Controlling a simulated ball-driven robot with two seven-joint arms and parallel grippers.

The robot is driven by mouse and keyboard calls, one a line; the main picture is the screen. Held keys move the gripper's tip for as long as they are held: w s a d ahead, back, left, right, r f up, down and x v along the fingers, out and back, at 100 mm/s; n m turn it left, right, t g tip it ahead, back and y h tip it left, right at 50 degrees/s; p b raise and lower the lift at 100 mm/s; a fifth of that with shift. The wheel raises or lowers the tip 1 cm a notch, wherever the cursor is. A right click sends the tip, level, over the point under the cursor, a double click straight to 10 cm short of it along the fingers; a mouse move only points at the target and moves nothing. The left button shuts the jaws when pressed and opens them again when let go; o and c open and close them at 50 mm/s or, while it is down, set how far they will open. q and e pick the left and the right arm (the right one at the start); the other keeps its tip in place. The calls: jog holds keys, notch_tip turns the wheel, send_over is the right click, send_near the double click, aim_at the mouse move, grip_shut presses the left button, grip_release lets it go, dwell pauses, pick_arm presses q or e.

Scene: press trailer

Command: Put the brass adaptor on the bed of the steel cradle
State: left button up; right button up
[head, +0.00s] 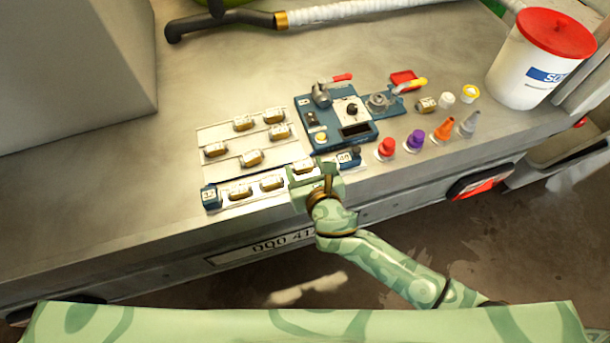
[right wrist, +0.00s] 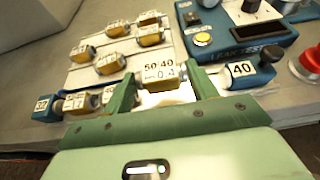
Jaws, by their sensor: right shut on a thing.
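My right gripper (head: 308,172) is shut on a brass adaptor (head: 304,166) at the truck bed's front edge. In the right wrist view, the right gripper (right wrist: 163,88) has one finger on each side of this adaptor (right wrist: 160,72), whose white label reads 50/40. The steel cradle (head: 225,205) is a long low strip with a blue end block (head: 210,197) at left and another (right wrist: 240,72), marked 40, at right. Two brass adaptors (head: 240,192) (head: 271,183) sit in its left part. The held adaptor is over the cradle's right part; whether it touches the bed I cannot tell. My left gripper is not in view.
A pale rack (head: 215,135) with several brass adaptors lies behind the cradle. Red, purple, orange and grey nozzles (head: 386,148) stand at right, before a white bucket (head: 520,75).

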jog(key=f+b, duration=0.2)
jog(key=f, duration=0.2)
jog(key=shift+w+a+b, duration=0.1)
jog(key=shift+w+b, duration=0.15)
jog(key=shift+b, duration=0.15)
jog(key=shift+r, duration=0.2)
jog(key=o, duration=0.6)
jog(key=shift+f, duration=0.15)
jog(key=shift+o, duration=0.9)
jog(key=shift+s+r+p, duration=0.3)
jog(key=shift+p, duration=0.1)
jog(key=p+v, duration=0.4)
jog(key=v, duration=0.7)
jog(key=shift+s, duration=0.2)
